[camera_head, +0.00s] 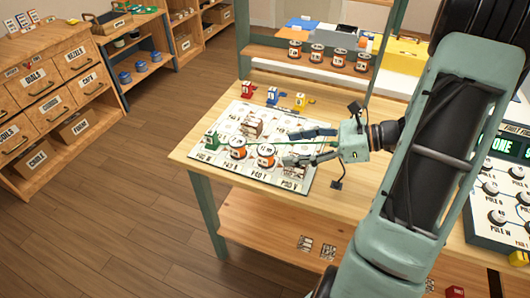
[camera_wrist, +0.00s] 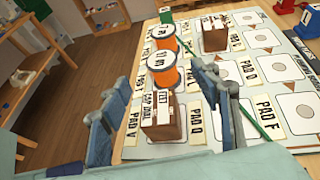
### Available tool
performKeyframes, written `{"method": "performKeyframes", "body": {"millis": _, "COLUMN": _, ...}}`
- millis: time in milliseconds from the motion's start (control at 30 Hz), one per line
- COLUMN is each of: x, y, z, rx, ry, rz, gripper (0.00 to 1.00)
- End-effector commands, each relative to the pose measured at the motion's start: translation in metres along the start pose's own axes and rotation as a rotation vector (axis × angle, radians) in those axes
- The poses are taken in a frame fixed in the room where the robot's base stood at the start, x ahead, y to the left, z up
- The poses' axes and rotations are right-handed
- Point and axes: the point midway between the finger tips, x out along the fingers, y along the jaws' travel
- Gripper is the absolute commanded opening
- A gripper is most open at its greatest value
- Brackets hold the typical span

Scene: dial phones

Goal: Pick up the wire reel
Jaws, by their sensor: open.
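Two orange wire reels with white labelled tops stand upright on the pad board. In the head view they are the left reel (camera_head: 238,149) and the right reel (camera_head: 267,156). In the wrist view the nearer reel (camera_wrist: 163,70) and the farther reel (camera_wrist: 161,37) stand beyond my fingertips. My gripper (camera_head: 288,148) is open above the board, just right of the reels, fingers pointing left. In the wrist view my gripper (camera_wrist: 157,88) has spread fingers with a brown labelled box (camera_wrist: 162,125) seen between them. No contact with a reel is visible.
The pad board (camera_head: 225,127) lies on a wooden table (camera_head: 190,150). Another brown box (camera_wrist: 214,35) stands beyond. A green rod (camera_wrist: 258,122) passes beside the right finger. More reels (camera_head: 317,54) stand on a raised shelf.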

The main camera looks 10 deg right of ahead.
Motion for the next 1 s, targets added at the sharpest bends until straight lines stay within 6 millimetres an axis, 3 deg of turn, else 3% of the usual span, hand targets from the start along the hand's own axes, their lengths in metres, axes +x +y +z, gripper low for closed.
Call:
{"method": "performKeyframes", "body": {"millis": 100, "x": 0.020, "y": 0.001, "z": -0.001, "rx": -0.002, "ry": 0.001, "rz": 0.003, "gripper": 0.57}}
{"method": "performKeyframes", "body": {"millis": 433, "x": 0.045, "y": -0.001, "z": -0.002, "rx": -0.003, "ry": 0.004, "rz": 0.002, "gripper": 0.57}}
{"method": "performKeyframes", "body": {"millis": 700, "x": 0.083, "y": -0.003, "z": -0.003, "rx": -0.003, "ry": 0.005, "rz": 0.002, "gripper": 0.57}}
{"method": "performKeyframes", "body": {"millis": 967, "x": 0.087, "y": -0.004, "z": -0.002, "rx": -0.003, "ry": 0.005, "rz": -0.001, "gripper": 0.57}}
{"method": "performKeyframes", "body": {"millis": 1000, "x": 0.087, "y": -0.004, "z": -0.002, "rx": -0.003, "ry": 0.005, "rz": -0.001, "gripper": 0.53}}
